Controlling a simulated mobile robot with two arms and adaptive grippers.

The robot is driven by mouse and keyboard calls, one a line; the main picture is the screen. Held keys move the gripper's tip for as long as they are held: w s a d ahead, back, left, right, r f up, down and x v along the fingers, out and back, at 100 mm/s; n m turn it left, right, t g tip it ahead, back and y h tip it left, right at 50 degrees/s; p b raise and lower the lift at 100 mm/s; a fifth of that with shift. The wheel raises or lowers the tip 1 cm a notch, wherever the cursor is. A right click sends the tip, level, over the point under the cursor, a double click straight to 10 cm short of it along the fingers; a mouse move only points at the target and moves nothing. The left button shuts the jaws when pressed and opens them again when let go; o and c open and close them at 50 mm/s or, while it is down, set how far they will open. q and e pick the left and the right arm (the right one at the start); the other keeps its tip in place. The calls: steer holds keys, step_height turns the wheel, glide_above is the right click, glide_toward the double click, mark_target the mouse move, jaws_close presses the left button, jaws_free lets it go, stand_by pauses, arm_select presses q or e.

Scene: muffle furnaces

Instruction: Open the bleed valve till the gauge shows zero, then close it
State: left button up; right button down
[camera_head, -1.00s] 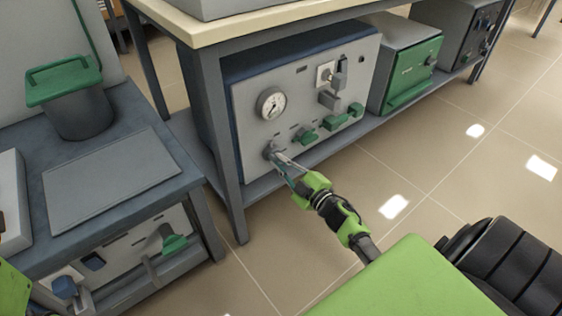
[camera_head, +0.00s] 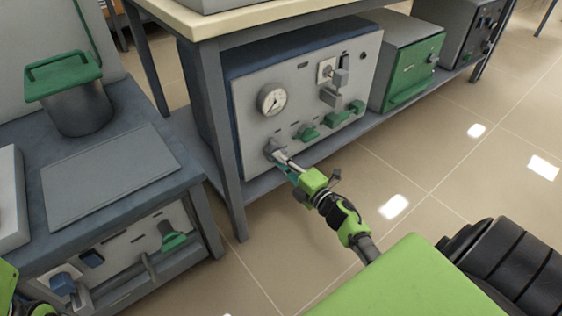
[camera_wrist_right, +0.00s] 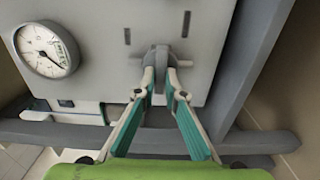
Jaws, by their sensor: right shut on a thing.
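The grey bleed valve (camera_head: 272,150) sits at the lower left of the front panel of the blue-sided unit under the bench. My right gripper (camera_head: 284,161) is shut on its handle, and the wrist view shows both fingertips (camera_wrist_right: 160,74) pinching the grey handle (camera_wrist_right: 161,54) from two sides. The round white gauge (camera_head: 272,100) is above the valve on the same panel. It also shows at the left of the wrist view (camera_wrist_right: 47,48), turned on its side, with a dark needle off toward the lower right; the reading is too small to tell. My left gripper's fingers are not visible.
Green handles (camera_head: 309,132) and grey fittings (camera_head: 334,92) stick out of the panel right of the valve. A bench leg (camera_head: 222,150) stands close left. A green-fronted box (camera_head: 411,75) is farther right. The tiled floor (camera_head: 430,150) in front is clear.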

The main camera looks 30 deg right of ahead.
steer(key=shift+f, duration=0.1)
stand_by(0.4)
steer(key=c, duration=2.1)
jaws_free()
steer(key=shift+s, duration=0.1)
steer(key=s+d, duration=0.1)
steer(key=s, duration=1.1)
steer(key=shift+w, duration=0.1)
